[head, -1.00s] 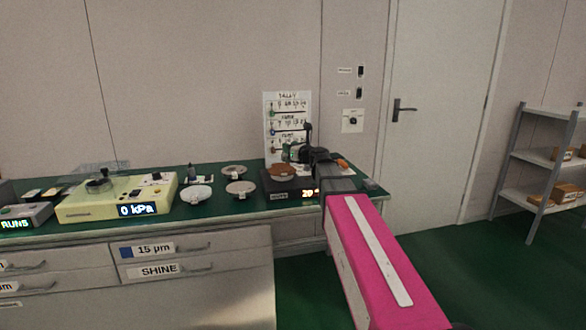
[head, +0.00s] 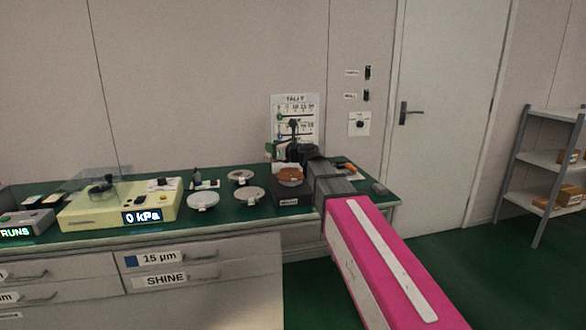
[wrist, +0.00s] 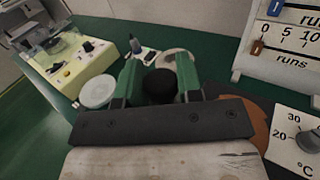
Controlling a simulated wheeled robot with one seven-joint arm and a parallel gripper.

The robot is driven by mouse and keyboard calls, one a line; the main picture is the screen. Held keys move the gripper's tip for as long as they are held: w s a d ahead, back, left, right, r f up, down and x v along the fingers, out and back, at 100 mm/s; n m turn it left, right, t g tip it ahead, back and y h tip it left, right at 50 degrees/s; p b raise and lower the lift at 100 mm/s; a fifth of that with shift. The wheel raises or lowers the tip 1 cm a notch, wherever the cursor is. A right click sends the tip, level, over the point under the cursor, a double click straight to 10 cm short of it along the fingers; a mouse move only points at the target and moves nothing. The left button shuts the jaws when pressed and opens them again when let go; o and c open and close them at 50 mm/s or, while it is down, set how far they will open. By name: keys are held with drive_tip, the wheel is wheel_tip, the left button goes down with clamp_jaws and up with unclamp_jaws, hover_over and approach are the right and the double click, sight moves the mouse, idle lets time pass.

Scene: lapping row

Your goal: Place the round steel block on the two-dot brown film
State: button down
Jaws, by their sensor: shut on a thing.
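My gripper (wrist: 160,82) has green fingers, closed from both sides on a round black knob (wrist: 158,87). The knob appears to be the handle of the round steel block; the steel below it is hidden in the wrist view. In the head view my gripper (head: 288,155) is over the back right of the bench, above and behind a brown disc (head: 290,178) on a black box. The brown disc partly shows in the wrist view (wrist: 257,128), right of the fingers and cut off by my gripper's body. Its dot marks cannot be made out.
A white disc (head: 203,201) and two grey discs (head: 240,177) (head: 251,195) lie left of the black box (head: 292,198). A yellow unit (head: 118,206) reading 0 kPa stands farther left. A tally board (head: 297,112) stands behind my gripper. Bare green bench shows between these.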

drive_tip(key=w+d+f, duration=0.1)
drive_tip(key=w+d, duration=0.1)
drive_tip(key=w+d+f, duration=0.4)
drive_tip(key=w, duration=0.1)
drive_tip(key=shift+d+f, duration=0.15)
drive_tip(key=shift+f, duration=2.1)
drive_tip(key=c, duration=0.8)
unclamp_jaws()
drive_tip(key=shift+f, duration=0.15)
drive_tip(key=v, duration=1.2)
